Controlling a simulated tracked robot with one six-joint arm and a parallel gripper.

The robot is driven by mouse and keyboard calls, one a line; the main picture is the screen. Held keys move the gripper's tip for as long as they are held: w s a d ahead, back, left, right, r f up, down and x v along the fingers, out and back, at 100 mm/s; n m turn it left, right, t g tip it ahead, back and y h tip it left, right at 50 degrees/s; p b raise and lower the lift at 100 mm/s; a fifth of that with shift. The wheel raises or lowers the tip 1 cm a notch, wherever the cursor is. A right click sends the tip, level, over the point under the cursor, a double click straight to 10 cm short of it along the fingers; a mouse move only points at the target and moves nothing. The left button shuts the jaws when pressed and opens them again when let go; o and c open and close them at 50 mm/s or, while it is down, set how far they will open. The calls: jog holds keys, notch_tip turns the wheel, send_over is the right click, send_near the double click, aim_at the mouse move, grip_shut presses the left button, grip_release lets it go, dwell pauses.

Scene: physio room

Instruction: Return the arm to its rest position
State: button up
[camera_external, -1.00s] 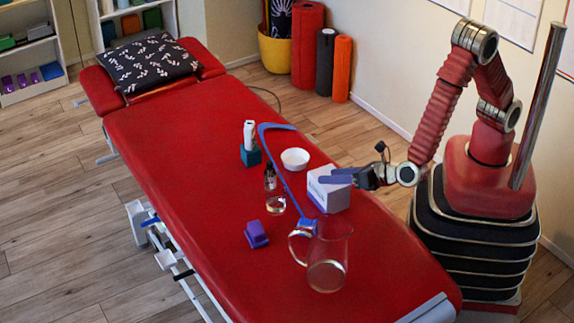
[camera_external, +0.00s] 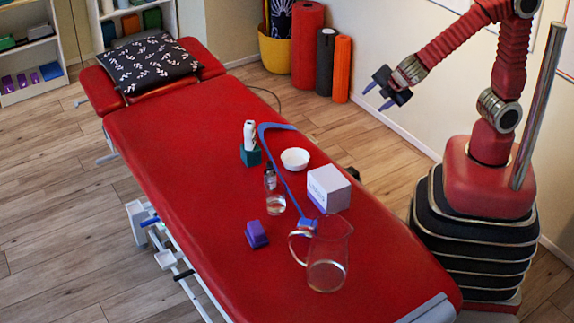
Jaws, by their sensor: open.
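My gripper (camera_external: 377,94) is open and empty. It hangs in the air past the right edge of the red treatment table (camera_external: 190,150), above the floor near the wall. My arm is raised and bent, with its base standing to the right of the table. The white box (camera_external: 329,188) sits on the table below and to the left of my gripper, well apart from it.
On the table are a white bowl (camera_external: 295,159), a clear bottle (camera_external: 274,192), a glass jug (camera_external: 328,255), a purple block (camera_external: 256,234), a blue strap (camera_external: 284,178) and a teal holder (camera_external: 250,154). An upright metal pole (camera_external: 538,105) stands beside my arm. Rolled mats (camera_external: 342,68) stand by the wall.

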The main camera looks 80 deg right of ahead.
jog(key=s+d+r+m+y, duration=0.1)
jog(key=s+r+m+y, duration=0.2)
jog(key=s+m, duration=0.3)
jog(key=s+d+r+m+y, duration=0.1)
jog(key=s+r+m+y, duration=0.2)
jog(key=s+m, duration=0.3)
jog(key=shift+s+d+r+m+t+y, duration=0.15)
jog(key=shift+s+r+m+t+y, duration=0.2)
jog(key=shift+s+r, duration=0.45)
